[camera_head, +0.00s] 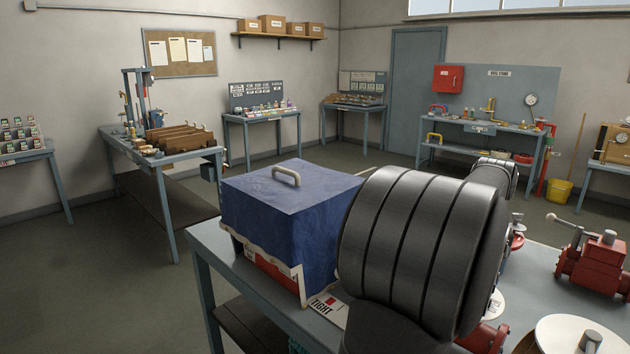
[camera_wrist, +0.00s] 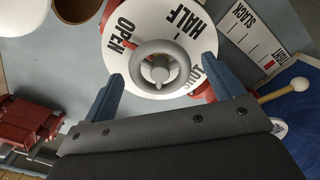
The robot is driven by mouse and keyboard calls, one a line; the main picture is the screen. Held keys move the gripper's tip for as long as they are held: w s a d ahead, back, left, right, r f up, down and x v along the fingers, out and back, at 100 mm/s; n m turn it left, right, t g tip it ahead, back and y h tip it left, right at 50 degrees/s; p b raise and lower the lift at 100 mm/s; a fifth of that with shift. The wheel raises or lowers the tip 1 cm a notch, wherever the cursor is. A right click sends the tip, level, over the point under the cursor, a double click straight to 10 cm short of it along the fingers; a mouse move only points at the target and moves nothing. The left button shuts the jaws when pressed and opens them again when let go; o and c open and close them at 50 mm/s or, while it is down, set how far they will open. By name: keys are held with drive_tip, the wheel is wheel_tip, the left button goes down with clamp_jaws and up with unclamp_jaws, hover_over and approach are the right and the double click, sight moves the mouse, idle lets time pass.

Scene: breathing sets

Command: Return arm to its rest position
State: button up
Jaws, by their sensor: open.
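My gripper (camera_wrist: 160,75) is open in the wrist view, with one blue-grey finger on each side of a grey handwheel (camera_wrist: 160,50). Whether the fingers touch the wheel I cannot tell; a gap seems to show on both sides. The wheel sits over a white dial (camera_wrist: 190,38) printed OPEN and HALF, with a third word partly hidden. Red parts show beneath the dial. In the head view my dark arm (camera_head: 415,250) fills the middle right, and the gripper itself is hidden behind it.
A blue-covered box (camera_head: 285,215) with a handle stands left of my arm on the bench. A TIGHT card (camera_head: 328,307) lies beside it. A red valve (camera_head: 597,262) and a white disc (camera_head: 575,340) are at right. The floor at left is clear.

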drive_tip(key=m, duration=0.8)
drive_tip(key=shift+m, duration=0.3)
drive_tip(key=m, duration=0.5)
drive_tip(key=shift+m, duration=0.4)
drive_tip(key=o, duration=0.3)
drive_tip(key=s+a+r+m+t+h, duration=0.1)
drive_tip(key=a+r+m+h, duration=0.1)
drive_tip(key=a+r+m, duration=0.4)
drive_tip(key=s+a+r+m+h, duration=0.1)
drive_tip(key=a+r+m+h, duration=0.1)
drive_tip(key=r+m, duration=0.7)
drive_tip(key=d+f+n, duration=0.1)
drive_tip(key=d+f, duration=0.3)
drive_tip(key=f, duration=0.3)
drive_tip(key=shift+w, duration=0.3)
